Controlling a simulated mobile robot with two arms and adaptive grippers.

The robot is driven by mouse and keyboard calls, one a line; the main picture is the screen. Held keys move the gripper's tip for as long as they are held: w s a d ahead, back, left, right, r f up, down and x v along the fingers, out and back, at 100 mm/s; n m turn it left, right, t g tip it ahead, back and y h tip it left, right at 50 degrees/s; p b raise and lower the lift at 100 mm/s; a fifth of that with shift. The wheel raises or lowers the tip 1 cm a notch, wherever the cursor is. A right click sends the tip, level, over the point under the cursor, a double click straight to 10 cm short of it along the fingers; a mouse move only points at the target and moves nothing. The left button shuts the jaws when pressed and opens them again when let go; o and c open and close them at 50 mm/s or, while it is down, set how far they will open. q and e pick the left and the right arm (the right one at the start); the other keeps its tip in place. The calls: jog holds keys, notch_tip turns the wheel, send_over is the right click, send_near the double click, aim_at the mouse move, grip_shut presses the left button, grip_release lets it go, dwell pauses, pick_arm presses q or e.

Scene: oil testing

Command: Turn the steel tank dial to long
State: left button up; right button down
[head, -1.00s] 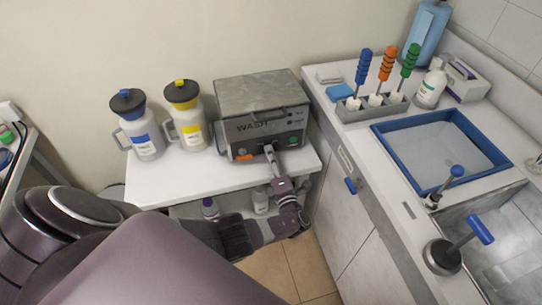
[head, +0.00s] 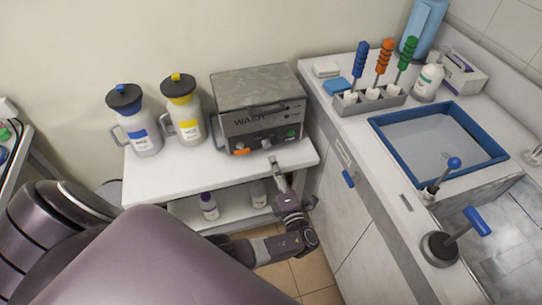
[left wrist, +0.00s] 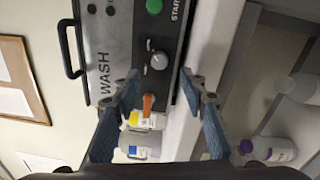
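The steel tank (head: 258,100) is a grey metal box marked WASH, standing on the white table against the wall. Its dial (left wrist: 158,60) is a small light knob with a pointer on the dark front panel, between the green START button (left wrist: 154,6) and an orange switch (left wrist: 148,103). The dial's setting labels are too small to read. My left gripper (left wrist: 160,82) is open and empty, its two fingers spread on either side of the view below the dial. In the head view the left gripper (head: 276,166) is in front of the table's front edge, apart from the panel. My right gripper is not in view.
Blue-labelled (head: 141,135) and yellow-labelled (head: 187,123) jugs stand left of the tank. Small bottles (head: 208,206) stand on the shelf below. At right, a counter holds a blue-rimmed tray (head: 440,137) and a rack (head: 368,102) with coloured-handled tools.

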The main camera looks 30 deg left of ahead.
pick_arm(q)
jog(key=shift+v, duration=2.1)
jog(key=shift+w, duration=0.1)
